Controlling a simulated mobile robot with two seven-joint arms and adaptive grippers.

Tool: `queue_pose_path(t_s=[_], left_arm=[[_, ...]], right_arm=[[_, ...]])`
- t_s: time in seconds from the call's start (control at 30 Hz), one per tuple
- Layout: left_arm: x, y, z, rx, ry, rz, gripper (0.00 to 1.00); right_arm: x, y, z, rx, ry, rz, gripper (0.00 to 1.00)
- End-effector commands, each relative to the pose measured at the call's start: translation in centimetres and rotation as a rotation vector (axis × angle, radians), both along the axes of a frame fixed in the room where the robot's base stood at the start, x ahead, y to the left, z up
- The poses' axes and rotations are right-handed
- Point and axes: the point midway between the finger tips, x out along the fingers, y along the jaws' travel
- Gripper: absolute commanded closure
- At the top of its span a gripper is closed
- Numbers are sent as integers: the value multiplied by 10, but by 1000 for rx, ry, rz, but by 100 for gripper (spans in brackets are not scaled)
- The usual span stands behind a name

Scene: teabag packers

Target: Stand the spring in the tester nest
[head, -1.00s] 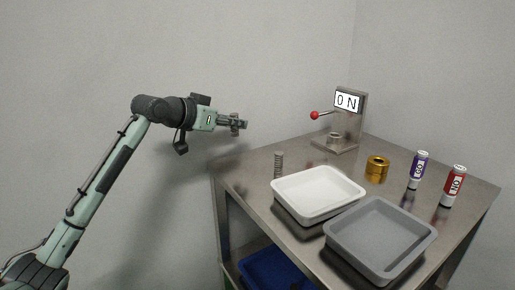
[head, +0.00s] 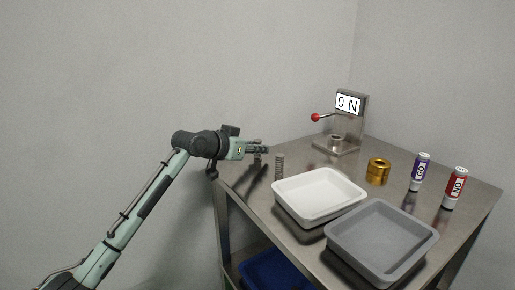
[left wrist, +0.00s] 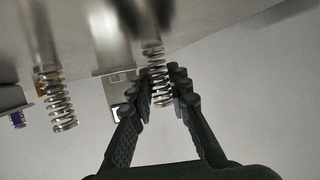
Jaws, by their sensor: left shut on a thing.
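My left gripper (head: 264,150) is shut on a metal coil spring at the left edge of the table. In the left wrist view, where the scene looks upside down, the held spring (left wrist: 157,82) is upright between the fingertips (left wrist: 160,88). A second coil spring (head: 279,167) stands upright on the table, just right of the gripper; it also shows in the left wrist view (left wrist: 60,105). The tester (head: 351,115) stands at the back, with a red-knobbed lever and a screen reading ON. Its round nest (head: 335,141) looks empty. My right gripper is not in view.
A white tray (head: 283,205) and a grey tray (head: 341,254) fill the front of the steel table (head: 240,180). A brass cylinder (head: 378,172), a purple-labelled can (head: 420,172) and a red-labelled can (head: 455,188) stand at the right. Bare table lies between the standing spring and the tester.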

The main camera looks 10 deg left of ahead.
Motion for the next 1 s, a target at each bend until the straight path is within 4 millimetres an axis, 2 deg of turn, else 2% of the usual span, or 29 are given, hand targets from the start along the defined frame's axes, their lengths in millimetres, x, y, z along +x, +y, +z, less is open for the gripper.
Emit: queue_pose_path(t_s=[0.07, 0.1, 0.27, 0.67, 0.77, 1.0], left_arm=[[0, 0, -2, 0, 1, 0, 100], [0, 0, -3, 0, 1, 0, 82], [0, 0, -2, 0, 1, 0, 62], [-4, 4, 2, 1, 1, 2, 62], [-17, 10, 9, 3, -3, 2, 62], [-60, 32, 28, 4, -1, 2, 62]], right_arm=[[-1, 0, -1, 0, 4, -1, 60], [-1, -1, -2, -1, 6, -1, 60], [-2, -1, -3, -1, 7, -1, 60], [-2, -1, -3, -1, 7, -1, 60], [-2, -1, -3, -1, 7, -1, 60], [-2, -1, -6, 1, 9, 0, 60]])
